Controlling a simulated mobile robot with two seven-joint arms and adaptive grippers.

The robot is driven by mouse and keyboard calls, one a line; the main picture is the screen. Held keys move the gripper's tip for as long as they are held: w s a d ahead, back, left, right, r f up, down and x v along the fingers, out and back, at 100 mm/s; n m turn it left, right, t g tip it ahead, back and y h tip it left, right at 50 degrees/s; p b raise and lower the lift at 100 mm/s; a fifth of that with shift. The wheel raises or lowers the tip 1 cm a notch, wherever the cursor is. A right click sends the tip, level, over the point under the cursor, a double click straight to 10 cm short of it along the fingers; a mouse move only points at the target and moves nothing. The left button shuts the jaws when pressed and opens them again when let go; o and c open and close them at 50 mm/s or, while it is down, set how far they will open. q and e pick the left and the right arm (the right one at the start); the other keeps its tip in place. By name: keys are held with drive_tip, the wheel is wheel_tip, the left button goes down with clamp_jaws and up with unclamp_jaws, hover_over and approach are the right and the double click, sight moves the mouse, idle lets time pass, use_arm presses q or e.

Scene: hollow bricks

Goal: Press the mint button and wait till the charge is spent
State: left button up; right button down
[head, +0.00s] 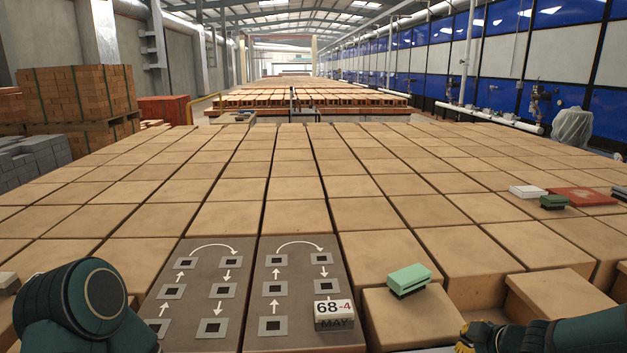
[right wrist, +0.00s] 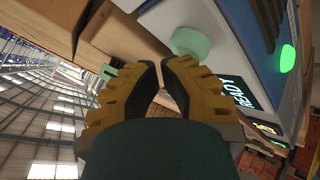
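The mint button (right wrist: 190,40) is a pale green round button on a white and blue panel, seen only in the right wrist view. My right gripper (right wrist: 160,66) has yellow ribbed fingers with dark pads; their tips meet or nearly meet, with nothing seen between them. The tips are close to the button in the picture, but I cannot tell whether they touch it. A lit display (right wrist: 236,92) on the panel reads READY. A round green lamp (right wrist: 287,58) glows near it. In the head view the right gripper (head: 466,338) shows at the lower edge. My left gripper is out of view.
A mint block with a dark underside (head: 409,277) lies on a brick right of centre. A date block (head: 333,314) reads 68-4 MAY on a grey arrow-marked board (head: 297,258). A green block (head: 553,202), a white block (head: 527,191) and a red plate (head: 582,196) lie farther right.

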drive_tip(key=shift+f, duration=0.1)
idle(0.6)
drive_tip(key=shift+f, duration=0.4)
